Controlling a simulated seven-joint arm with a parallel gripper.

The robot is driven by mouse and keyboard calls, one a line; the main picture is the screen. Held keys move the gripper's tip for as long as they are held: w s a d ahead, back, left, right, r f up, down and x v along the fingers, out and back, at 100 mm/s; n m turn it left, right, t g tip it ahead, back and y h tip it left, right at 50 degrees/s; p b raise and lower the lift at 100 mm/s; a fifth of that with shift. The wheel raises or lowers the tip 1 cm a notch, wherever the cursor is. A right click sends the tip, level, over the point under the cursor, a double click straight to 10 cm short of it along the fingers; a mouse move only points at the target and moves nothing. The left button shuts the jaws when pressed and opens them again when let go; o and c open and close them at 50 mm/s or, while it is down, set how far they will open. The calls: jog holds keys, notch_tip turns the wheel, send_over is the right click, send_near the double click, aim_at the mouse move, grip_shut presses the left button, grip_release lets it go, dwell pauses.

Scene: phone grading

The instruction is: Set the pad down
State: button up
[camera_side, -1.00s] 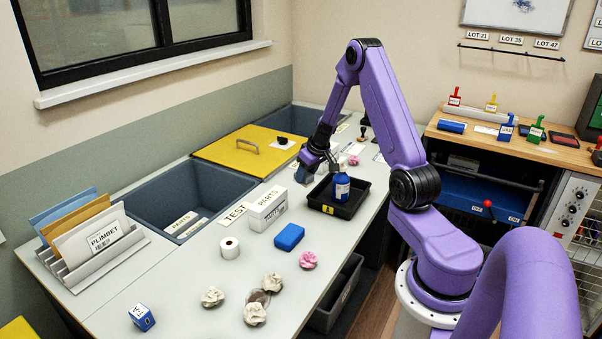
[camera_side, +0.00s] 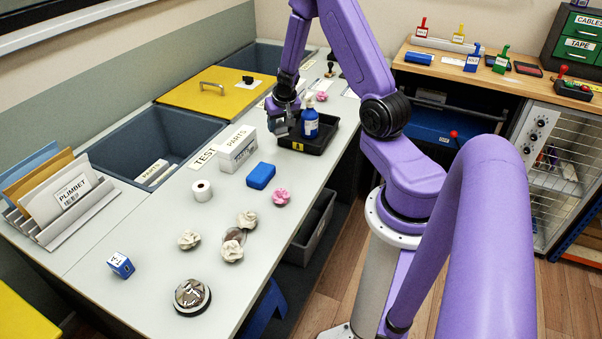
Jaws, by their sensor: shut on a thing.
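My gripper (camera_side: 283,114) is shut on a small grey-blue pad (camera_side: 280,128). The pad is mostly hidden by the fingers, and its outline is small and hard to make out. Both are at the upper-left end of the black tray (camera_side: 300,151), to the left of the blue bottle (camera_side: 309,126) standing in it. I cannot tell whether the pad touches the tray.
A white PARTS box (camera_side: 238,150) and a blue block (camera_side: 261,176) lie left of the tray. Crumpled paper balls (camera_side: 246,219), a paper roll (camera_side: 202,191) and a round silver bell-like object (camera_side: 192,296) stand nearer. A yellow lid (camera_side: 216,98) is behind.

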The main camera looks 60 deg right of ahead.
jog(key=shift+s+a+f+m+g+h, duration=0.15)
jog(key=shift+s+a+f+m, duration=0.15)
jog(key=shift+m, duration=0.2)
jog(key=shift+s+a+f+m+g+h, duration=0.1)
jog(key=shift+s+a+m+g+h, duration=0.1)
jog(key=shift+s+m, duration=0.25)
jog(key=s+a+f+m+g+h, duration=0.1)
jog(key=s+a+f+m+g, duration=0.1)
jog(key=s+m, duration=0.5)
jog(key=shift+s+a+m+g, duration=0.2)
jog(key=shift+a+m+g, duration=0.15)
jog(key=shift+a+m, duration=0.35)
notch_tip(320, 180, down, 3)
jog(key=shift+r, duration=0.1)
jog(key=shift+c, duration=1.2)
jog(key=shift+f, duration=2.35)
jog(key=shift+f, duration=0.1)
jog(key=o, duration=1.3)
